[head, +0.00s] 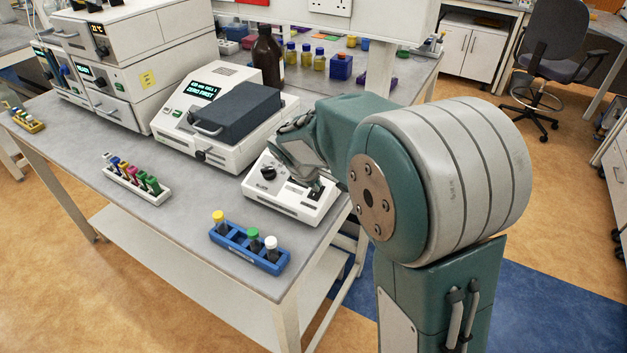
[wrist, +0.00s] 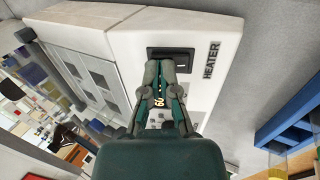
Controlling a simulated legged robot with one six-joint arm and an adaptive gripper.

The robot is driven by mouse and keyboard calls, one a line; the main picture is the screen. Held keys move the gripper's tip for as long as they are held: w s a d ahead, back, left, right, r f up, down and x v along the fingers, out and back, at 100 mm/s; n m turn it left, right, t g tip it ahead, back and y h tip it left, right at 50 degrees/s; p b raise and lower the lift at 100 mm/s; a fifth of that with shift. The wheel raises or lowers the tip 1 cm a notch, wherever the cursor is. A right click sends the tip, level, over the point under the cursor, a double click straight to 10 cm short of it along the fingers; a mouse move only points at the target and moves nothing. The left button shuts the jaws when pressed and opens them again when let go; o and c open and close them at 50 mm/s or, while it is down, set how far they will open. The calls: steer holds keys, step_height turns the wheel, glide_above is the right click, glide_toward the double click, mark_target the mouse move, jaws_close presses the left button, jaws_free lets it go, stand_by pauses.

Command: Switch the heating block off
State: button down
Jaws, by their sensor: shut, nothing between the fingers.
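The heating block (head: 287,203) is a low white box with a black knob on its sloped front, near the bench's right edge. In the wrist view, its white panel (wrist: 135,42) carries the label HEATER beside a black rocker switch (wrist: 181,52) with a white line mark. My gripper (wrist: 167,66) is shut and empty, its fingertips at the switch's edge and covering part of it. I cannot tell whether they touch it. In the head view, my gripper (head: 317,184) is over the right part of the block, and my arm hides the block's back right.
A blue rack (head: 237,252) with capped tubes stands in front of the block. A white instrument (head: 172,128) with a dark lid is behind it to the left. The bench front is partly clear.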

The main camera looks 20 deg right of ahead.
steer(key=shift+d+f, duration=0.1)
stand_by(0.3)
steer(key=shift+s+a+f, duration=0.1)
steer(key=shift+s+a, duration=0.45)
steer(key=shift+a, duration=0.05)
